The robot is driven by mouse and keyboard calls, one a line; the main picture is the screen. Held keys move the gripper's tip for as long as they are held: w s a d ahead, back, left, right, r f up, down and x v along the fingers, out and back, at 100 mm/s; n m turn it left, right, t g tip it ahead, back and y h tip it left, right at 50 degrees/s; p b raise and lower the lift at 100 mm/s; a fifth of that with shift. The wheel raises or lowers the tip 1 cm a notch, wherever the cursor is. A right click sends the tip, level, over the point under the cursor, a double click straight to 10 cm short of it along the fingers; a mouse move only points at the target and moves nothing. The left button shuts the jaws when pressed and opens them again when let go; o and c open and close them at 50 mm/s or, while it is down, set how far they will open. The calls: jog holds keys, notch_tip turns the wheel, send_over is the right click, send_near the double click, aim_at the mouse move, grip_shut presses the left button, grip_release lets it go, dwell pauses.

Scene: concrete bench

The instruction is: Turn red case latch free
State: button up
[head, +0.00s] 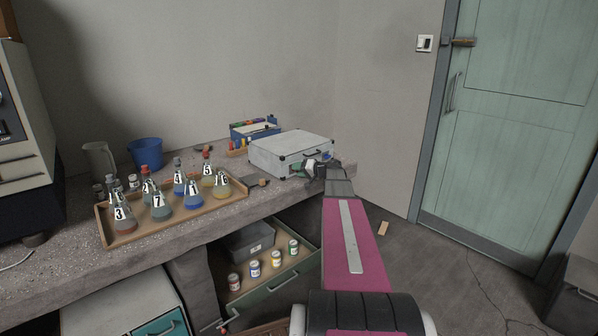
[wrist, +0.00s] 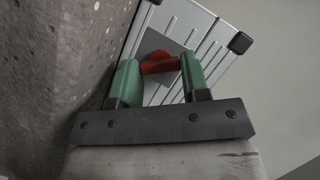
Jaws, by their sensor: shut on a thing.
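The silver ribbed case (head: 285,146) lies closed at the right end of the bench, and its ribbed side also shows in the wrist view (wrist: 205,35). The red latch (wrist: 158,66) sits on a grey plate on that side, lying roughly crosswise between the fingers. My gripper (wrist: 160,72) has its green fingers on either side of the latch and is shut on it. In the head view my gripper (head: 312,170) is at the front side of the case; the latch cannot be made out there, hidden by the gripper.
A wooden tray (head: 103,224) of numbered flasks stands left of the case. A blue-sided rack (head: 240,133) is behind it. A blue bucket (head: 146,153) stands at the back. Below, an open drawer (head: 283,283) holds small jars. The concrete bench (wrist: 60,70) is close on the left in the wrist view.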

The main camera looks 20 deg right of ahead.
jog(key=o, duration=0.9)
